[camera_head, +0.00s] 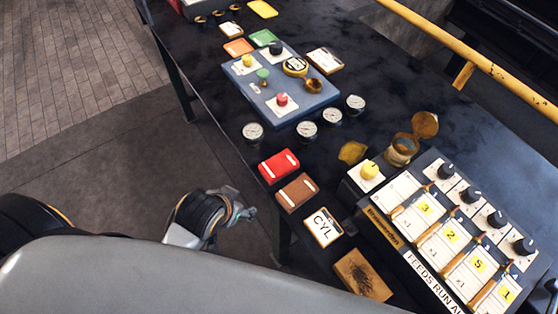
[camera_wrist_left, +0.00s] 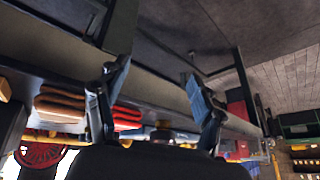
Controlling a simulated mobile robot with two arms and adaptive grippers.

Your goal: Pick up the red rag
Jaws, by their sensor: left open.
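The red rag (camera_head: 279,166) lies folded flat near the left edge of the dark table, with a white stripe on it. A brown folded rag (camera_head: 296,193) lies just below it in the head view. My left gripper (camera_head: 240,212) is off the table's left edge, apart from the red rag, to its lower left. In the left wrist view its two fingers (camera_wrist_left: 158,95) are spread with nothing between them. That view shows the red rag (camera_wrist_left: 126,114) beyond the fingers, partly hidden, and brown cloth (camera_wrist_left: 62,104) to its left. My right gripper is not in view.
The table edge (camera_wrist_left: 160,92) crosses behind the fingers. Around the rag stand gauges (camera_head: 253,132), a blue panel (camera_head: 270,95), a CYL card (camera_head: 323,227), a brush-like block (camera_head: 362,275) and a control box (camera_head: 440,235). A yellow rail (camera_head: 480,60) runs along the far side.

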